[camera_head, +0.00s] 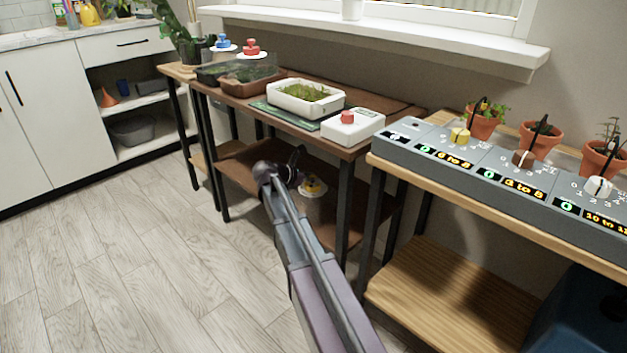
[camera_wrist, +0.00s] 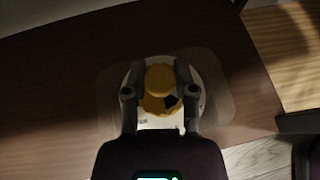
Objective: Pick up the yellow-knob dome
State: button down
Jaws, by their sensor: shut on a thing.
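The yellow-knob dome (camera_head: 312,187) is on the dark brown lower shelf (camera_head: 240,168) of the middle table, partly hidden behind my gripper and arm in the head view. In the wrist view its yellow knob (camera_wrist: 159,78) sits between my two fingers, above a pale base and a clear, faint cover (camera_wrist: 222,100). My gripper (camera_wrist: 160,85) is shut on the knob from both sides. In the head view my gripper (camera_head: 298,168) reaches in under the tabletop. Whether the dome touches the shelf is hard to tell.
The tabletop (camera_head: 345,150) above holds a white moss tray (camera_head: 285,98), a red-knobbed white box (camera_head: 368,126), and clear domes with blue (camera_head: 222,42) and red (camera_head: 252,48) knobs. Dark table legs (camera_head: 345,200) stand close to my arm. A grey dial panel (camera_head: 470,165) is at right. The floor at left is clear.

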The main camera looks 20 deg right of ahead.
jog(key=shift+r+p, duration=1.25)
jog(key=shift+r, duration=0.2)
jog(key=s+a+r+p, duration=0.1)
jog(key=s+a, duration=0.8)
jog(key=a, duration=0.3)
jog(key=shift+s+a+r+p, duration=0.35)
